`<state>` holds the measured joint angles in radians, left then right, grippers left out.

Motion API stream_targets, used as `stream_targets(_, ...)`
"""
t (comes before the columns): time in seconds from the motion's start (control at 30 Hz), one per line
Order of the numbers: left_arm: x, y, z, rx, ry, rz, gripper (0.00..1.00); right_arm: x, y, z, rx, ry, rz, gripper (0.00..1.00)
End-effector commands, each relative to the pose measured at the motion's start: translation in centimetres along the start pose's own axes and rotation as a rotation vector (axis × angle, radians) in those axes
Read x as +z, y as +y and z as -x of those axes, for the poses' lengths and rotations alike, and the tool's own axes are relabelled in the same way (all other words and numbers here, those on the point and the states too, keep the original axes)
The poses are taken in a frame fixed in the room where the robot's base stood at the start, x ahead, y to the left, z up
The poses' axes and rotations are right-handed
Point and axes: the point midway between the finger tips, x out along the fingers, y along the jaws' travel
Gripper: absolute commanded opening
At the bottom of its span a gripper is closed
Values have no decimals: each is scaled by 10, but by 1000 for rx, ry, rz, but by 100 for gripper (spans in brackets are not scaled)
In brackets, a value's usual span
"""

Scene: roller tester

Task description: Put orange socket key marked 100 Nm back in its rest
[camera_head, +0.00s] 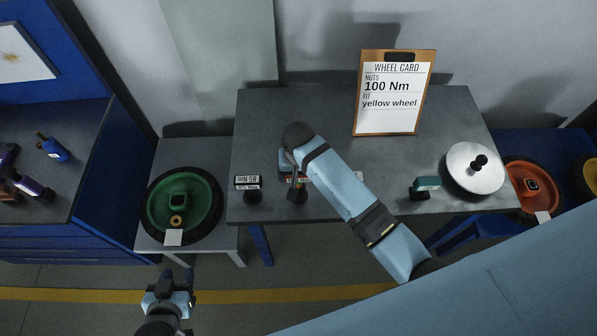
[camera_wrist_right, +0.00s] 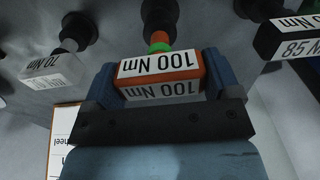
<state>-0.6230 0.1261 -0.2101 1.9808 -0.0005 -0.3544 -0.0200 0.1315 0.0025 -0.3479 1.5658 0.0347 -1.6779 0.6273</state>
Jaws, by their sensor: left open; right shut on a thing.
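The orange socket key (camera_wrist_right: 160,68), with 100 Nm on its white label, is held between the blue fingers of my right gripper (camera_wrist_right: 160,80). Its green ring and orange stem point to a dark round rest (camera_wrist_right: 153,18) in the right wrist view. I cannot tell whether the stem end is seated in it or just in front of it. In the head view my right gripper (camera_head: 296,177) is low over the table's front edge, and my arm hides most of the key. My left gripper (camera_head: 168,290) is open and empty, below the green wheel.
A black 85 Nm key (camera_head: 247,183) stands left of the gripper; a 70 Nm key (camera_wrist_right: 55,68) stands on the other side. A teal key (camera_head: 427,184) and a silver disc (camera_head: 474,168) are further right. The wheel card (camera_head: 393,92) stands behind. The green wheel (camera_head: 205,207) lies left.

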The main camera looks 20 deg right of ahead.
Motion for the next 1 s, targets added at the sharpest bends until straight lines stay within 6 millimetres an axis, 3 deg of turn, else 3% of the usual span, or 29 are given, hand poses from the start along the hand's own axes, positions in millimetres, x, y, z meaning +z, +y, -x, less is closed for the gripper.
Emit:
stream_targets(0.37,-1,-1,0,0,1,-2,43,0,0,0,0,1,0,26)
stream_targets(1.0,6,1,4,1,-11,1,43,0,0,-19,-1,0,0,26)
